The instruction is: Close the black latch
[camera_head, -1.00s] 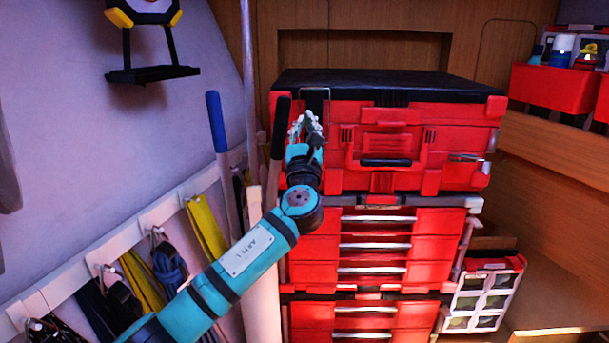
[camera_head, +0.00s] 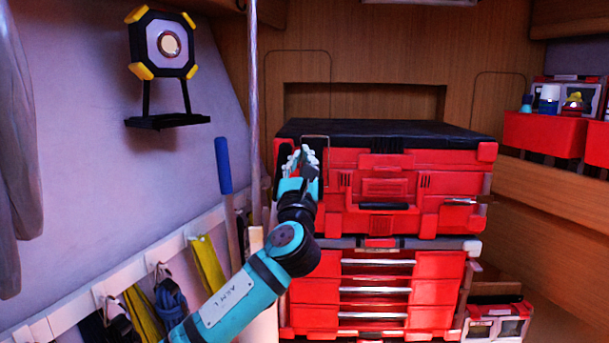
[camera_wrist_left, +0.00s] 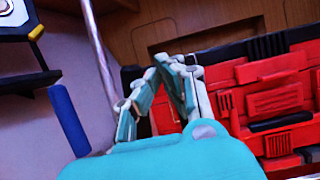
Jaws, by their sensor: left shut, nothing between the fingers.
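The red toolbox (camera_head: 440,170) with a black lid (camera_head: 390,132) sits on top of a stack of red drawers. My left gripper (camera_head: 302,155) is shut and empty in front of the box's upper left corner. In the left wrist view its fingertips (camera_wrist_left: 178,62) come together to the left of the red front. A thin wire loop (camera_head: 328,142) shows at the lid's left front edge, beside the fingers. The black latch cannot be made out clearly; my gripper hides part of the left front. A metallic latch (camera_head: 462,201) sits at the right front. My right gripper is out of view.
A black carry handle (camera_head: 384,206) is at the box's front centre. A blue-topped pole (camera_head: 223,165) and a grey pole (camera_head: 254,100) stand left. Straps (camera_head: 170,300) hang from a white rail. Red bins (camera_head: 545,134) are at right.

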